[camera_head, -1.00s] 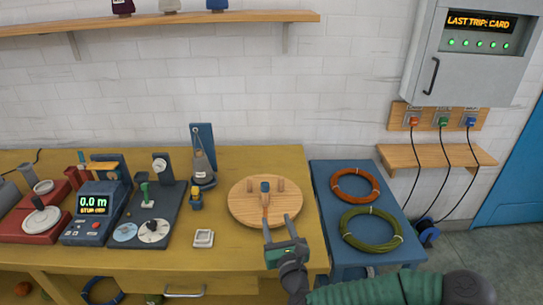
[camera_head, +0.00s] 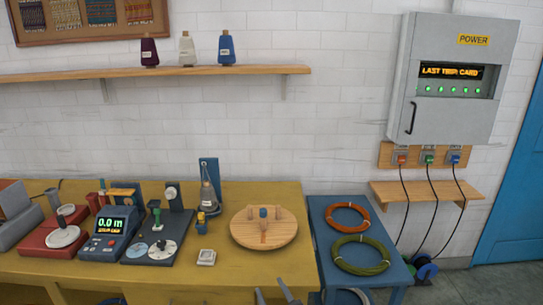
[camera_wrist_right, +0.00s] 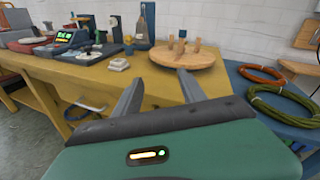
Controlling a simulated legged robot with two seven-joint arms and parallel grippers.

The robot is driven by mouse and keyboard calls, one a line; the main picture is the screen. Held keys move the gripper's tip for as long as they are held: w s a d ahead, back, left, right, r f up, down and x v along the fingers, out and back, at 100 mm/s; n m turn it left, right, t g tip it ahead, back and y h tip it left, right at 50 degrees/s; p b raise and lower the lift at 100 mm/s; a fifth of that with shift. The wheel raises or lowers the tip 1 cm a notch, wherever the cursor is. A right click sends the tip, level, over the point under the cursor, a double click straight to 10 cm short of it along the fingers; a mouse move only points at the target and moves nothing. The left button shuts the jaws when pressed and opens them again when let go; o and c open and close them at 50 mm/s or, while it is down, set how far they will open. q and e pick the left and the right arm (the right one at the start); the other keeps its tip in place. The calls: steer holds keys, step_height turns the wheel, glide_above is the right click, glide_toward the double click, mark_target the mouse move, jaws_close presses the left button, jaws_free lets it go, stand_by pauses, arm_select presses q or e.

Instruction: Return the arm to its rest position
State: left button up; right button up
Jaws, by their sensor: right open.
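My right gripper (camera_head: 278,297) shows only its fingertips at the bottom edge of the head view, below the table's front edge. In the right wrist view the gripper (camera_wrist_right: 160,92) has its two fingers apart with nothing between them. They point toward the front of the yellow table (camera_head: 180,268) and are clear of the round wooden board (camera_head: 264,236). That board carries several short pegs, one with a blue top. The rest of my right arm is out of the head view. My left gripper is not in view.
A blue side table (camera_head: 322,246) holds an orange coil (camera_head: 348,217) and a green coil (camera_head: 360,255). A meter (camera_head: 112,232) reading 0.0 m and other devices stand on the left. A wall shelf (camera_head: 150,77) holds several cones. A grey power cabinet (camera_head: 450,80) hangs at right.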

steer(key=s+f+n+g, duration=0.7)
steer(key=s+f+n, duration=0.25)
steer(key=n, duration=0.45)
steer(key=s+d+f+n+g+h, duration=0.2)
steer(key=s+d+n+g+h, duration=0.1)
steer(key=s+d+n, duration=0.55)
steer(key=s+d+r+n+g+h+p, duration=0.1)
steer(key=s+d+r+n+g, duration=0.15)
steer(key=s+d, duration=0.3)
steer(key=s+d+r+n+g+h, duration=0.1)
steer(key=s+d+r+n+h, duration=0.1)
steer(key=s+d+r+n, duration=0.3)
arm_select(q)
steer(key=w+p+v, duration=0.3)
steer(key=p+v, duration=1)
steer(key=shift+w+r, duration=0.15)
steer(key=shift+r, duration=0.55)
arm_select(e)
step_height(320, 180, up, 11)
steer(key=w+m, duration=0.1)
steer(key=shift+w+d+r, duration=0.15)
steer(key=shift+w+d, duration=0.15)
steer(key=shift+d, duration=0.05)
